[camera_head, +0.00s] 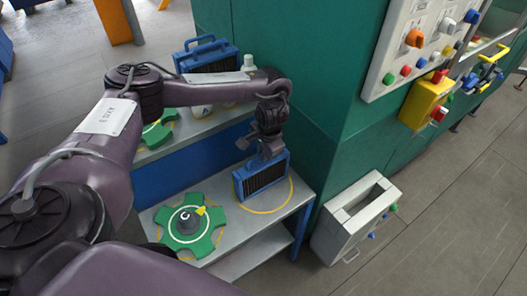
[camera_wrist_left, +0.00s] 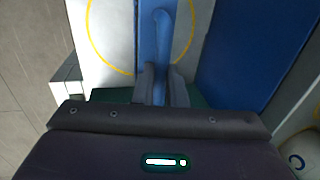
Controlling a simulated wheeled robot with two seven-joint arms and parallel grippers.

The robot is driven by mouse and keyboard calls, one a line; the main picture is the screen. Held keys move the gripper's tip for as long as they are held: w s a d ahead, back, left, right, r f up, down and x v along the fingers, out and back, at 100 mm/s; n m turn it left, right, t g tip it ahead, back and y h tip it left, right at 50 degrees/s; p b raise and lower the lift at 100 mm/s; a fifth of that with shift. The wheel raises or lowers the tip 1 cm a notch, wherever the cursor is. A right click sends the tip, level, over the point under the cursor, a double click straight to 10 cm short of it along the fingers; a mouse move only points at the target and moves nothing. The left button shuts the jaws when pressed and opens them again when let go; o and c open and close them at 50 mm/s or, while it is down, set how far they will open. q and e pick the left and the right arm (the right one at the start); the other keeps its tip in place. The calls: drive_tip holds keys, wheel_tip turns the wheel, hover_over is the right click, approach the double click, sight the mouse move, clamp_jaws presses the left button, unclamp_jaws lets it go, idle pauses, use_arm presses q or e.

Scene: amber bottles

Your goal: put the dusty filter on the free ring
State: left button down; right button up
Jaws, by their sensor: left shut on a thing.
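A blue-framed filter with dark grey-brown pleats (camera_head: 263,178) stands upright in my left gripper (camera_head: 268,153). The gripper is shut on its blue top handle, which also shows between the fingers (camera_wrist_left: 161,84) in the wrist view. A thin yellow ring (camera_head: 291,195) is drawn on the light bench top (camera_head: 226,258). The filter is over part of this ring and hides some of it. In the wrist view the ring (camera_wrist_left: 93,50) shows to the left of the filter (camera_wrist_left: 161,45). I cannot tell whether the filter's bottom touches the bench. My right gripper is not in view.
A green lobed piece with a dark knob (camera_head: 190,222) stands on the bench left of the filter. Behind are another blue handled unit (camera_head: 205,55) and a white bottle (camera_head: 249,64). A green cabinet (camera_head: 300,90) and a white slotted box (camera_head: 355,215) stand to the right.

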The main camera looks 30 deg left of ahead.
use_arm(q)
drive_tip(key=shift+f, duration=0.2)
drive_tip(key=c, duration=1.4)
unclamp_jaws()
drive_tip(key=shift+f, duration=0.1)
